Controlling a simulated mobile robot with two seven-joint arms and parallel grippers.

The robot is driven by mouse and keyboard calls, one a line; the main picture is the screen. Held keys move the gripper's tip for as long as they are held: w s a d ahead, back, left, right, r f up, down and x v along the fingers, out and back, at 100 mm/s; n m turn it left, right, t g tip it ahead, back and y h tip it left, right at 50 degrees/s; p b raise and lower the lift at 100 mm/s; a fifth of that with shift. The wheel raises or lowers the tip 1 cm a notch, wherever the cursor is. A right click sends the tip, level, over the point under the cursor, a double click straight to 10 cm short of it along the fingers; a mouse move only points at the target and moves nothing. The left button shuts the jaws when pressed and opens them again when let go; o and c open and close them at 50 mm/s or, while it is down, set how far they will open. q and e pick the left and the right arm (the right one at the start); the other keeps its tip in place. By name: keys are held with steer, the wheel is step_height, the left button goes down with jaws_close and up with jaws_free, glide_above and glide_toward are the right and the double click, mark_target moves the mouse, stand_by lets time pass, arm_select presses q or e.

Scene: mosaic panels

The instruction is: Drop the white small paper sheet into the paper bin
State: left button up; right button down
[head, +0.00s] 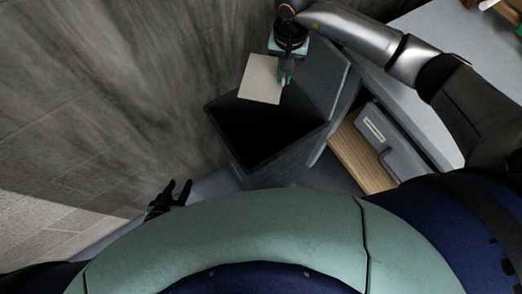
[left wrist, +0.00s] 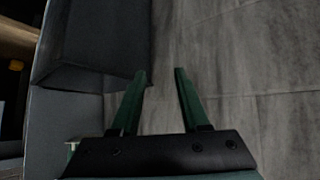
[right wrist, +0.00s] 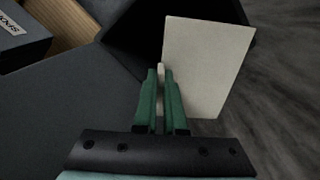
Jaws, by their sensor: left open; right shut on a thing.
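The white small paper sheet (head: 261,79) is over the far part of the bin opening in the head view. It also shows in the right wrist view (right wrist: 212,62). My right gripper (head: 285,80) is shut on the sheet's edge, and its green fingers (right wrist: 161,82) pinch it. The paper bin (head: 273,160) is dark grey, with an open top and a dark inside. My left gripper (head: 176,188) is open and empty, low and to the left of the bin. In the left wrist view its two fingers (left wrist: 160,85) are spread beside a dark bin-like box (left wrist: 95,60).
A grey desk (head: 420,110) stands to the right of the bin. Below it are a wooden board (head: 358,150) and a grey labelled box (head: 385,135). A grey stone-like wall (head: 110,90) fills the left side.

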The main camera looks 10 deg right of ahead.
arm_select(q)
steer(key=shift+m+h, duration=0.3)
steer(key=shift+h, duration=0.1)
steer(key=d+f+b, duration=0.1)
steer(key=b, duration=0.1)
steer(key=w+d+f+b, duration=0.1)
steer(key=b, duration=0.2)
steer(key=shift+w+d+f, duration=0.25)
steer(key=shift+w+d, duration=0.05)
steer(key=shift+d, duration=0.05)
arm_select(e)
step_height(320, 180, down, 16)
steer(key=s+m, duration=0.2)
steer(key=m, duration=0.1)
steer(key=shift+d, duration=0.35)
arm_select(q)
steer(key=shift+a, duration=0.15)
arm_select(e)
steer(key=c, duration=0.9)
jaws_free()
steer(key=shift+s, duration=0.1)
arm_select(q)
steer(key=shift+s+a+r+p, duration=0.1)
steer(key=shift+a+r+p, duration=0.05)
steer(key=shift+a+p, duration=0.35)
arm_select(e)
step_height(320, 180, up, 12)
steer(key=shift+r, duration=0.25)
arm_select(q)
steer(key=shift+d, duration=0.2)
